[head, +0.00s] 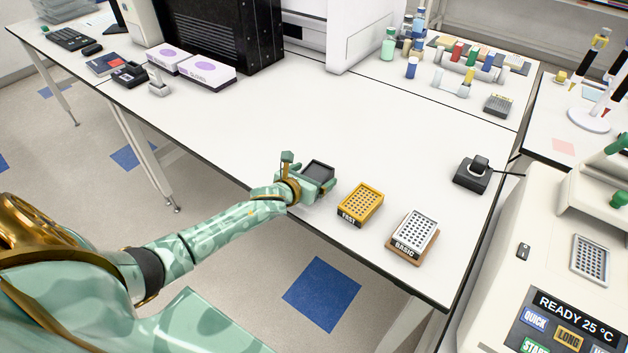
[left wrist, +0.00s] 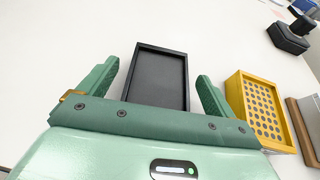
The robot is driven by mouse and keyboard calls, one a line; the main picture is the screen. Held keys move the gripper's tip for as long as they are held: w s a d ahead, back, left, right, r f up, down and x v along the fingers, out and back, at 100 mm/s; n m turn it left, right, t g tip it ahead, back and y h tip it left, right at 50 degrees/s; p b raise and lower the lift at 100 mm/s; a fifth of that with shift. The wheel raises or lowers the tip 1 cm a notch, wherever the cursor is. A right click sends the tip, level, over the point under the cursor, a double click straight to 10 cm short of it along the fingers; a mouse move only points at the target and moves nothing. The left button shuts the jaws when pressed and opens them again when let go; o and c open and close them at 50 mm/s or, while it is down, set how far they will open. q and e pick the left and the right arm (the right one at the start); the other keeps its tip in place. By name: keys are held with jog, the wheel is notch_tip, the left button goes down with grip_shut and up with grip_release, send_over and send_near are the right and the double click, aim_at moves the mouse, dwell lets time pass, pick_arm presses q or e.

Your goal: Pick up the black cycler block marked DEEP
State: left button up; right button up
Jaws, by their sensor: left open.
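The black block (head: 319,170) lies on the white bench near its front edge, left of the yellow block. Its DEEP marking does not show in either view. In the left wrist view the black block (left wrist: 158,75) is a dark rectangle with a raised rim and a plain recess. My left gripper (head: 308,173) is open at the block. In the left wrist view its two green fingers (left wrist: 157,72) stand on either side of the block, with small gaps. The block's near end is hidden behind the gripper body. My right gripper is not in view.
A yellow block marked FAST (head: 361,203) stands just right of the black one. A silver block marked BASIC (head: 416,232) on a brown base is further right. A small black device (head: 472,175) and a cycler (head: 540,240) reading READY 25 °C are at the right. The bench behind the blocks is clear.

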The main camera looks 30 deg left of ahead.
pick_arm(q)
jog(key=c, duration=1.2)
jog(key=shift+r, duration=0.1)
jog(key=shift+c, duration=1.4)
